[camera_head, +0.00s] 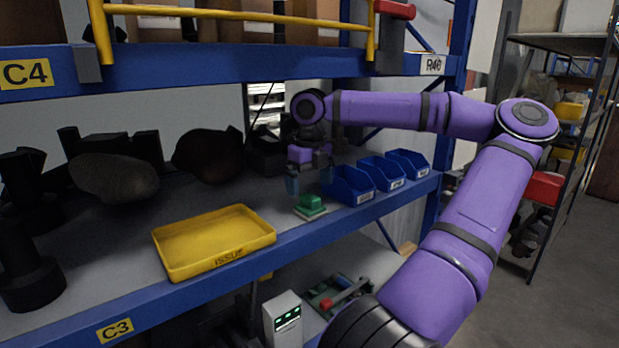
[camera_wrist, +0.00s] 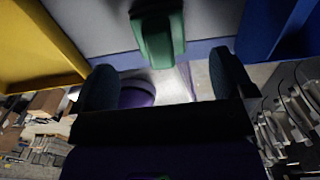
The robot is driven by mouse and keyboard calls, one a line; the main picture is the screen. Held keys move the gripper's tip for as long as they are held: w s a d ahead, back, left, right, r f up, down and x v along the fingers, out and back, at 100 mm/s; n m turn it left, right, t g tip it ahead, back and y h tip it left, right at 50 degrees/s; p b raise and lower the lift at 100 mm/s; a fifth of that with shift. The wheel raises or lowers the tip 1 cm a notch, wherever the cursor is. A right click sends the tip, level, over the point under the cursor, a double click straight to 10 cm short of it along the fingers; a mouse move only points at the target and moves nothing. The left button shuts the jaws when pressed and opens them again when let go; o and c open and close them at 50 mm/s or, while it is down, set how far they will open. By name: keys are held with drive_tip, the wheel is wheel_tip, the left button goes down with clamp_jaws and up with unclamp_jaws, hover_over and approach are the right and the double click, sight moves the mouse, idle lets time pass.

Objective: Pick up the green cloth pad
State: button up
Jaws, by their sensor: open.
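The green cloth pad (camera_head: 310,202) lies on the grey shelf, between the yellow tray and the blue bins. It looks like a small raised green block on a paler green base. My gripper (camera_head: 309,184) is above it, pointing down, with its fingers apart and nothing between them. In the wrist view the green pad (camera_wrist: 158,36) shows at the top centre, beyond the two dark fingertips of my gripper (camera_wrist: 165,82). The gripper is apart from the pad.
Several blue bins, the nearest one (camera_head: 350,186) close by, stand to the right. Dark lumpy items (camera_head: 113,177) fill the back left. A blue beam (camera_head: 200,298) edges the shelf front.

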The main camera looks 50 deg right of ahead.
sight(309, 196)
drive_tip(key=shift+f, duration=3.2)
drive_tip(key=c, duration=1)
drive_tip(key=shift+a, duration=0.1)
